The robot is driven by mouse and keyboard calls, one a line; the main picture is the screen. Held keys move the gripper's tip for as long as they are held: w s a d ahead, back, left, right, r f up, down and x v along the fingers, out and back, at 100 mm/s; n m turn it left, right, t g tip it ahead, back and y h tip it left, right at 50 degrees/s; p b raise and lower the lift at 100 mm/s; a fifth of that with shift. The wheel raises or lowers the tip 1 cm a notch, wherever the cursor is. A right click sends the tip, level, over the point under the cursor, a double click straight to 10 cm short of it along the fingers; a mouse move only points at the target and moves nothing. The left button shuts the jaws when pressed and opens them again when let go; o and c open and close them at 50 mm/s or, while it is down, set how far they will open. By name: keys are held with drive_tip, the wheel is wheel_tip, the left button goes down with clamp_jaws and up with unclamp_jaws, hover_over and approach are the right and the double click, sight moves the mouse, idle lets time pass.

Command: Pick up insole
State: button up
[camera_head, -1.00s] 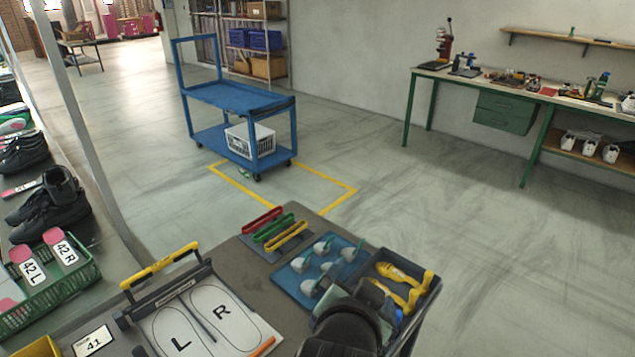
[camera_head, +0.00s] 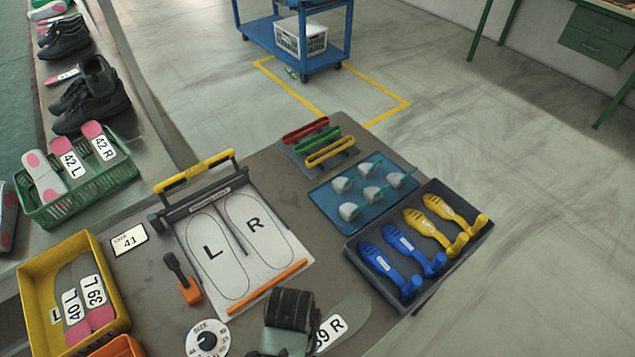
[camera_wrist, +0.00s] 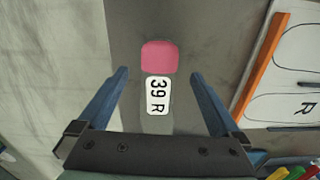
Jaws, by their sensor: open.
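A grey insole (camera_head: 347,318) labelled "39 R" lies flat on the dark work table, in the head view at the bottom centre. In the wrist view its label (camera_wrist: 158,95) and pink heel patch (camera_wrist: 160,57) show in the middle. My gripper (camera_wrist: 158,75) is open, with one blue-grey finger on each side of the insole and none seen touching it. In the head view my wrist covers the insole's left part, and the fingers are hidden. Other insoles, "39 L" and "40 L" (camera_head: 72,290), lie in a yellow bin (camera_head: 42,275) at left.
A measuring board (camera_head: 225,262) marked L and R with an orange bar (camera_head: 268,287) lies near the insole. A size dial (camera_head: 207,340) is to its left. A grey tray (camera_head: 345,243) of blue and yellow shoe forms and a blue tray (camera_head: 330,212) stand to the right.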

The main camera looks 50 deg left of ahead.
sight(331, 330)
drive_tip(key=shift+w+d+f, duration=0.1)
drive_tip(key=shift+w+f, duration=0.15)
drive_tip(key=shift+f, duration=1.1)
drive_tip(key=shift+w+f, duration=0.2)
drive_tip(key=shift+f, duration=1.15)
drive_tip(key=shift+c, duration=0.3)
drive_tip(key=c, duration=1.2)
drive_tip(key=shift+r, duration=0.1)
